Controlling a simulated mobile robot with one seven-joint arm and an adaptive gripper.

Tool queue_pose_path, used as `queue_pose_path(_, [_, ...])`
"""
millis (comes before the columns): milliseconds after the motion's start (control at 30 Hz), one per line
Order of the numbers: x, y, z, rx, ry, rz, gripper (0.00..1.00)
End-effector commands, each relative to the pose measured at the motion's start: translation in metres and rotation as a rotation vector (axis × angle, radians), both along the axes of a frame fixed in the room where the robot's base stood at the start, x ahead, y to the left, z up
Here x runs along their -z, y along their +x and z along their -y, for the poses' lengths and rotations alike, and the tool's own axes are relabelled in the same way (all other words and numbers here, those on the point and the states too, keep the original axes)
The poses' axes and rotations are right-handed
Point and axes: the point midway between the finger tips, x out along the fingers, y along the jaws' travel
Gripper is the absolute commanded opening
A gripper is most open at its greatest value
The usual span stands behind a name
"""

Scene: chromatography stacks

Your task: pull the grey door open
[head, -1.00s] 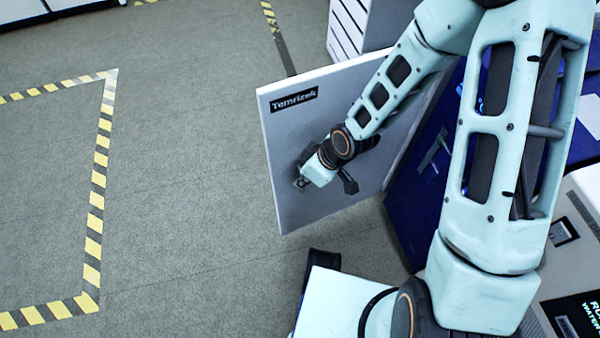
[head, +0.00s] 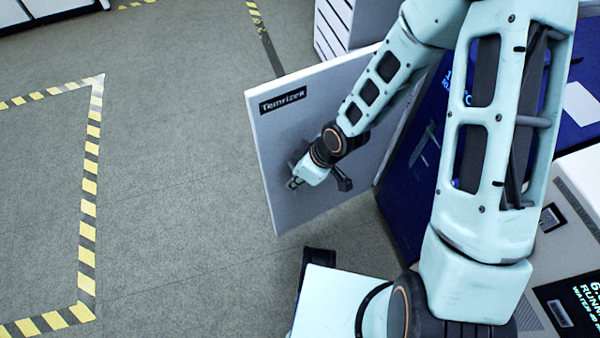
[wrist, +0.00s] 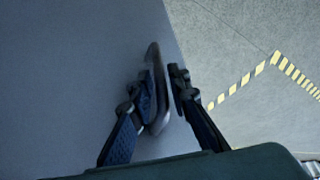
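The grey door (head: 345,190), with a black label plate at its upper left corner, stands swung open from the blue-fronted unit. My gripper (head: 294,182) is at the door's outer face near its free edge. In the wrist view the grey door (wrist: 70,70) fills the left side, and its upright handle (wrist: 154,58) stands near the free edge. My gripper (wrist: 164,88) has one finger on each side of the handle bar. The fingers are drawn in close on it; a thin gap seems to show by the right finger. My wrist hides most of the handle in the head view.
The blue unit (head: 402,205) stands right of the door, with a light instrument and dark display (head: 572,305) at lower right. White drawers (head: 332,28) stand behind. Floor left of the door is clear, marked with yellow-black tape (head: 88,210).

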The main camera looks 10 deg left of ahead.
Motion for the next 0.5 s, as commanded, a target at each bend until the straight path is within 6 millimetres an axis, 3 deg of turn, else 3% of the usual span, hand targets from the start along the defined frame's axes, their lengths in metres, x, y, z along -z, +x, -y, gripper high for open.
queue_pose_path(500, [-0.049, -0.003, 0.02, 0.004, 0.002, 0.002, 0.17])
